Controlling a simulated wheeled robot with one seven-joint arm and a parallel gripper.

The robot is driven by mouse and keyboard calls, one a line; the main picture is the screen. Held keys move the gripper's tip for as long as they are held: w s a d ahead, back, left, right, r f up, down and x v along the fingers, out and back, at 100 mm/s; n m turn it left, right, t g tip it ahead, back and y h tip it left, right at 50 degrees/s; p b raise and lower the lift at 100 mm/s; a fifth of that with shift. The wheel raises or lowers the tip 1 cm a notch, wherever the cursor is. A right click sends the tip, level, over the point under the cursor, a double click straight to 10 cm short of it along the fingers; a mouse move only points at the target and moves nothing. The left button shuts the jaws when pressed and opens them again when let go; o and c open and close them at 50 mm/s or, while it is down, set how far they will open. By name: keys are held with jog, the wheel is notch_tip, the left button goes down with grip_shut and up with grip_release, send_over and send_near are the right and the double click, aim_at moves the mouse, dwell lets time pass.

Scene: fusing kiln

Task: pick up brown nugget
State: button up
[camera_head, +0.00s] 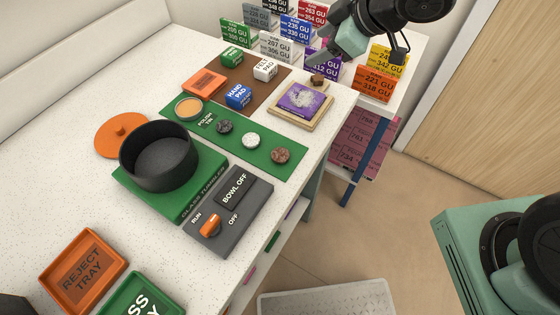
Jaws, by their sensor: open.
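The brown nugget (281,155) lies at the right end of a row on the green mat (274,170), near the front edge of the white worktop. A white nugget (251,140) and a dark grey nugget (224,127) lie to its left, apart from it. My gripper (318,58) is at the top right, above and beyond the brown nugget and well away from it. It is open, with nothing seen in it. Its fingers are small and partly lost against the coloured boxes behind.
A black bowl (159,156) stands on the green tumbler base at left. Upright colour boxes (374,83) crowd the back. Trays (84,271) are at lower left.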

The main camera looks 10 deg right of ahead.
notch_tip(320, 180, down, 5)
jog(key=d+n+g+y+b, duration=0.1)
jog(key=n+g+y+b, duration=0.1)
jog(key=n+y, duration=0.15)
jog(key=n+g+y+b, duration=0.2)
jog(key=n+g+y, duration=0.2)
jog(key=g, duration=0.4)
send_near(286, 151)
jog(key=p+x, duration=0.2)
jog(key=x, duration=0.7)
jog(key=c, duration=1.1)
